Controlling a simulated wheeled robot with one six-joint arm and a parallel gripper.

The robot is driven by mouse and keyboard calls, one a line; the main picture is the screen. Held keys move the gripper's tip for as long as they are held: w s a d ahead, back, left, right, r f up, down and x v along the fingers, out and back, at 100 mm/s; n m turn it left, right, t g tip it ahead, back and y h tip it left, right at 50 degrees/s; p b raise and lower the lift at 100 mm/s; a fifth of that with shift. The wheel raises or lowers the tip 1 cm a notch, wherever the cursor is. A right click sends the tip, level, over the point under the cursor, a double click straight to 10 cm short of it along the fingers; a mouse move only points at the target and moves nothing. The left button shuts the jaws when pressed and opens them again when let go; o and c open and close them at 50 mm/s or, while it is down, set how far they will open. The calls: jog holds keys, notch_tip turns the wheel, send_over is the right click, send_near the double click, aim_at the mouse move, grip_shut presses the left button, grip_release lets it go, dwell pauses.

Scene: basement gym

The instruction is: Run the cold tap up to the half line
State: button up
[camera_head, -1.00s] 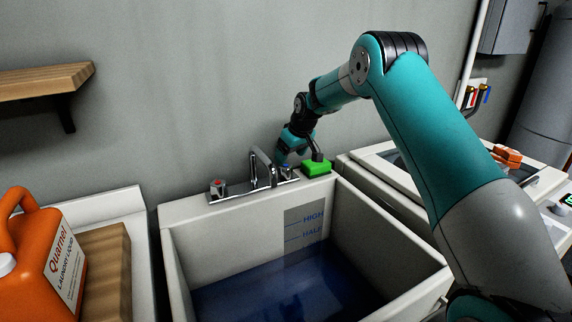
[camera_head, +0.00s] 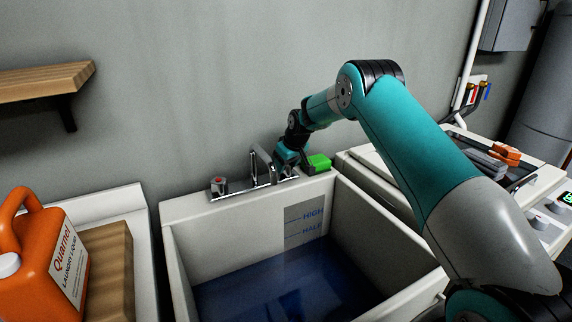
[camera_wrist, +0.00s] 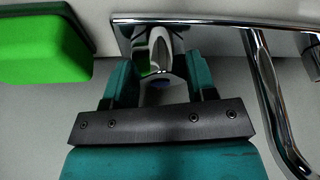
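The utility sink (camera_head: 352,210) holds blue water (camera_head: 285,285), its surface a little below the HALF mark (camera_head: 312,230) on the grey level strip at the back wall. The chrome tap (camera_head: 258,165) stands on the back rim, with a red-marked handle (camera_head: 218,184) at left. My gripper (camera_head: 287,166) is at the right end of the tap and hides the cold handle in the head view. In the wrist view, the fingers of my gripper (camera_wrist: 160,78) are apart on either side of the chrome handle (camera_wrist: 160,45); contact is not clear. No stream is discernible.
A green block (camera_head: 319,162) sits on the rim just right of my gripper; it also shows in the wrist view (camera_wrist: 40,48). An orange laundry liquid jug (camera_head: 28,265) stands at left. A wooden shelf (camera_head: 45,82) is on the wall. An orange object (camera_head: 505,154) lies at right.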

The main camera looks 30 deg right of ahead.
jog(key=shift+m, duration=0.3)
jog(key=shift+a+f+m+h+b, duration=0.1)
jog(key=shift+m+h+b, duration=0.45)
jog(key=shift+m, duration=0.45)
jog(key=m+h+b, duration=0.1)
jog(key=m, duration=0.3)
jog(key=shift+m+h, duration=0.3)
jog(key=shift+h, duration=0.05)
jog(key=m+g+h, duration=0.1)
jog(key=m, duration=0.2)
jog(key=m+h, duration=0.1)
jog(key=m, duration=0.2)
jog(key=shift+m+g+b, duration=0.3)
jog(key=shift+g, duration=0.1)
jog(key=o, duration=0.9)
